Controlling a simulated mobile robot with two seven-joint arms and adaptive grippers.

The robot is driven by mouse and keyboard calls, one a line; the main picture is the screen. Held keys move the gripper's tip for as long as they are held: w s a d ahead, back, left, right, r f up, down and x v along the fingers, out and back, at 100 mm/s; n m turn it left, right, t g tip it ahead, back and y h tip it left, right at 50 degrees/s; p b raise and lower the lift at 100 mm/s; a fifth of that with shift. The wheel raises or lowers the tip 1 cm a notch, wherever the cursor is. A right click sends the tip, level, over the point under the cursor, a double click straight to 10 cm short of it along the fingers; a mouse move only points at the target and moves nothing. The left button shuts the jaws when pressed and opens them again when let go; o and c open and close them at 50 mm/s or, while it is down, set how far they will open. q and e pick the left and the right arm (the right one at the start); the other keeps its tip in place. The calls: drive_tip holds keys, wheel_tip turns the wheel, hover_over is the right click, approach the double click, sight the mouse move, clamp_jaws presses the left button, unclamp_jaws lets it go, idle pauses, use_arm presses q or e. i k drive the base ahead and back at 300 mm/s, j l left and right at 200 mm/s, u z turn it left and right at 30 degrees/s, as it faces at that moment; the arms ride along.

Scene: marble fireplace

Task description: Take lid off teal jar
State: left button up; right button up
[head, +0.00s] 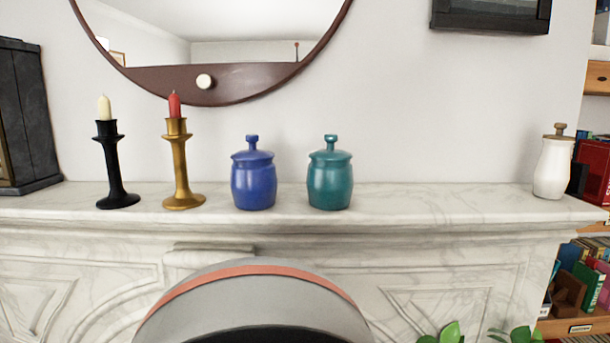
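The teal jar (330,183) stands upright on the marble mantel, right of the middle of the head view. Its teal lid (331,151), with a knob on top, sits on the jar. A blue jar (254,183) of the same shape, also lidded, stands just to its left with a small gap between them. Neither of my grippers is in view.
The mantel (435,205) is clear between the teal jar and a white jar (552,165) at the far right. A gold candlestick (181,165) and a black candlestick (114,165) stand left of the blue jar. A round mirror (240,82) hangs behind.

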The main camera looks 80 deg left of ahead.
sight(330, 154)
drive_tip(key=u, duration=2.6)
